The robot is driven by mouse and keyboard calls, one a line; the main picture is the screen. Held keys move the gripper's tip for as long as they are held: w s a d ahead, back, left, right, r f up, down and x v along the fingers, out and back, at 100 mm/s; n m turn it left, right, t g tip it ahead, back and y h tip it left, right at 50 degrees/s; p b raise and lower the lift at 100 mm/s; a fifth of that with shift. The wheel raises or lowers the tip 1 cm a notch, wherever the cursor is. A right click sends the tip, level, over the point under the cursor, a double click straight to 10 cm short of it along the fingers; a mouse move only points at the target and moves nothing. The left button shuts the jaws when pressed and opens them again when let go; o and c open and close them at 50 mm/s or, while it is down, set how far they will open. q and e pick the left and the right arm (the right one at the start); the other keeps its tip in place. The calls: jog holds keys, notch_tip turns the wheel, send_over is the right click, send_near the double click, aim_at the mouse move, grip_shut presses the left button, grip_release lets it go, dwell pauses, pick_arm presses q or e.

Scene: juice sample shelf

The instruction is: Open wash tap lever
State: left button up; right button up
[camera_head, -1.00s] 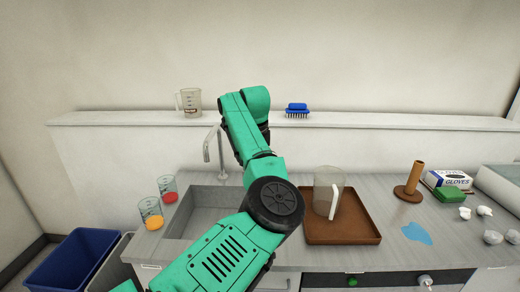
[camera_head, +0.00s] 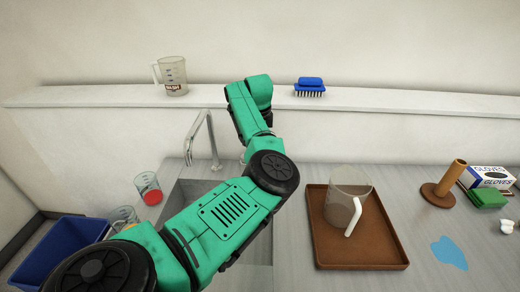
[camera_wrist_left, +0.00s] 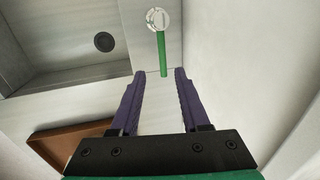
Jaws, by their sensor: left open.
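The tap (camera_head: 211,140) is a grey curved spout standing behind the sink in the head view. In the left wrist view a green lever (camera_wrist_left: 162,55) extends from a round silver tap body (camera_wrist_left: 157,19). My left gripper (camera_wrist_left: 160,72) is open, its two purple fingers spread to either side of the lever's near end. Nothing is clamped between them; whether they touch the lever I cannot tell. In the head view my green left arm hides the lever and my left gripper. My right gripper is not in view.
The sink (camera_wrist_left: 62,55) with its dark drain lies beside the lever. A brown tray (camera_head: 325,252) holds a clear jug (camera_head: 340,205). Beakers, one with red content (camera_head: 150,196), stand left of the sink. A shelf ledge (camera_head: 420,105) runs behind, holding a blue brush (camera_head: 310,86).

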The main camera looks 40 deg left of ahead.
pick_arm(q)
jog(key=x, duration=0.4)
jog(key=p+x, duration=0.1)
jog(key=x, duration=0.1)
jog(key=shift+w+a, duration=0.25)
jog(key=shift+a, duration=0.1)
jog(key=shift+f, duration=0.3)
jog(key=shift+s+d, duration=0.15)
jog(key=shift+c, duration=0.3)
grip_shut()
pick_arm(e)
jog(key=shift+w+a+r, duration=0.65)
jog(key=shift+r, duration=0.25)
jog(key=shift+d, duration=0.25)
